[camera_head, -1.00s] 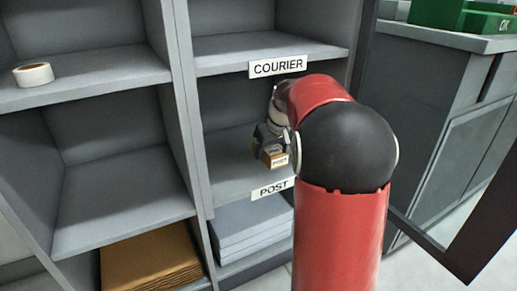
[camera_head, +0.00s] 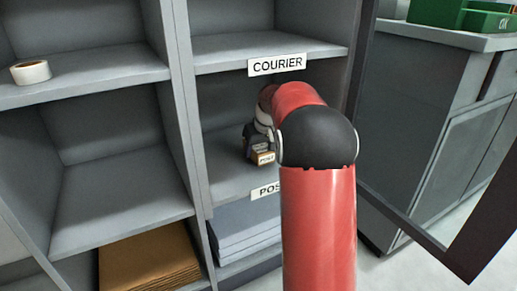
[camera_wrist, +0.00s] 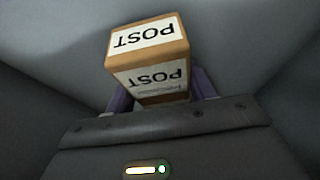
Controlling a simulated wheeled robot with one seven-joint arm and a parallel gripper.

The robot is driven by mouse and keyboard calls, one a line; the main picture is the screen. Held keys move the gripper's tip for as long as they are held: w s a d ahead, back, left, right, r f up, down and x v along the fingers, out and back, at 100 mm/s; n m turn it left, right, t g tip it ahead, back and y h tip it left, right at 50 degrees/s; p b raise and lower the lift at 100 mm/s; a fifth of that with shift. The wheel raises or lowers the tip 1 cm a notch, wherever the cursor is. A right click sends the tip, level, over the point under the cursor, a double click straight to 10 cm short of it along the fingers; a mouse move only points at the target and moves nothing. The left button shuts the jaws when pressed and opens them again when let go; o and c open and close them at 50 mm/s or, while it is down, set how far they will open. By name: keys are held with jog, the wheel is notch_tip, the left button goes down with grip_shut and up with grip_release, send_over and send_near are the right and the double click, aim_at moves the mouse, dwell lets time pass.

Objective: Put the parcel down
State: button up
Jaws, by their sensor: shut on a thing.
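The parcel is a small brown box with white POST labels. My gripper (camera_head: 257,152) is shut on the parcel, within the compartment above the POST label. In the wrist view the fingers (camera_wrist: 160,95) are mostly hidden behind the gripper body and the parcel. I cannot tell whether the parcel touches the shelf board (camera_head: 222,177).
Side walls close in the compartment, and the COURIER shelf (camera_head: 230,52) lies above it. Grey stacked sheets (camera_head: 240,232) lie below. A tape roll (camera_head: 31,72) sits on a left shelf, and brown cardboard (camera_head: 148,260) lies lower left. A counter with green boxes (camera_head: 490,22) stands right.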

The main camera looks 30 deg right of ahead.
aim_at(261, 146)
jog(key=shift+f+b, duration=0.35)
jog(key=shift+f, duration=0.25)
jog(key=o, duration=1.1)
jog(key=v, duration=0.1)
jog(key=p+v, duration=0.1)
jog(key=v, duration=0.3)
jog(key=shift+w+r+p, duration=0.1)
jog(key=shift+w+p, duration=0.2)
jog(key=s, duration=1.1)
jog(key=s+a+r, duration=0.3)
jog(key=s+a, duration=0.8)
jog(key=a, duration=0.1)
jog(key=s+a+f, duration=0.1)
jog(key=s+a, duration=0.2)
jog(key=s, duration=0.3)
jog(key=s+a+f+t, duration=0.1)
jog(key=s+a+f, duration=0.1)
jog(key=s, duration=0.4)
jog(key=shift+a+f+b, duration=0.2)
jog(key=shift+a+b, duration=0.1)
jog(key=shift+a, duration=0.25)
